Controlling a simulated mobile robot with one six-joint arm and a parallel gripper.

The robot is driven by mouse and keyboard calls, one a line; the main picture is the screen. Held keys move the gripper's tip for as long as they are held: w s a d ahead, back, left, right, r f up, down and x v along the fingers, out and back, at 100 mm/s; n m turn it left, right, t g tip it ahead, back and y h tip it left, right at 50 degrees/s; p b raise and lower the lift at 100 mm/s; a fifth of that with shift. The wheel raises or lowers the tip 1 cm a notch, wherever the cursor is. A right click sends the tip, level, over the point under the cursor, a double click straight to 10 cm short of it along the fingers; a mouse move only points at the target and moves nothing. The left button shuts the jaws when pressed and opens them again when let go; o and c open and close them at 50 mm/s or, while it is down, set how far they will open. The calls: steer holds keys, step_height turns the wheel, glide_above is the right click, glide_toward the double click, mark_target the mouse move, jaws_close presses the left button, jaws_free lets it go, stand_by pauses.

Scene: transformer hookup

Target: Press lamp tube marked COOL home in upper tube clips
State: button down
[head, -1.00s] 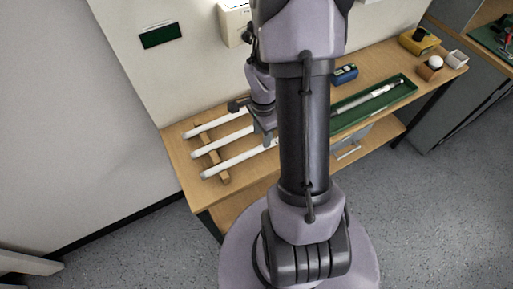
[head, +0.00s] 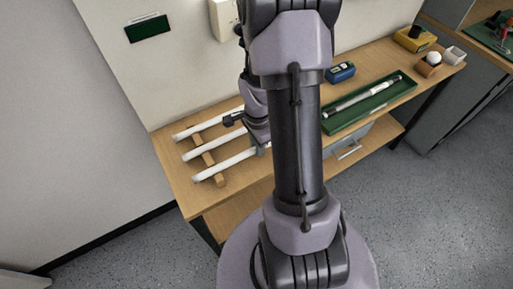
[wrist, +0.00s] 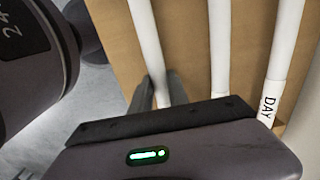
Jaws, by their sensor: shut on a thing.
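Three white lamp tubes lie side by side across a wooden rack (head: 221,181) on the bench, at left in the head view. My gripper (wrist: 157,88) is shut on the front tube (wrist: 147,40), near the bench's front edge; one finger lies on each side of it. The front tube also shows in the head view (head: 222,165). The middle tube (wrist: 220,45) and the back tube (wrist: 283,50) run beside it. The back tube reads DAY. No COOL mark is readable; the gripper body covers the near end of the held tube. No tube clips can be made out.
A green tray (head: 411,88) with a tube (head: 362,96) in it stands right of my arm. A blue device (head: 341,71) sits behind it. A yellow box (head: 416,39) and small holders (head: 429,66) are at the far right. A green panel (head: 149,29) hangs on the wall.

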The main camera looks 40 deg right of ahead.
steer(key=shift+r+p, duration=2.25)
steer(key=shift+r, duration=0.85)
steer(key=shift+f, duration=0.1)
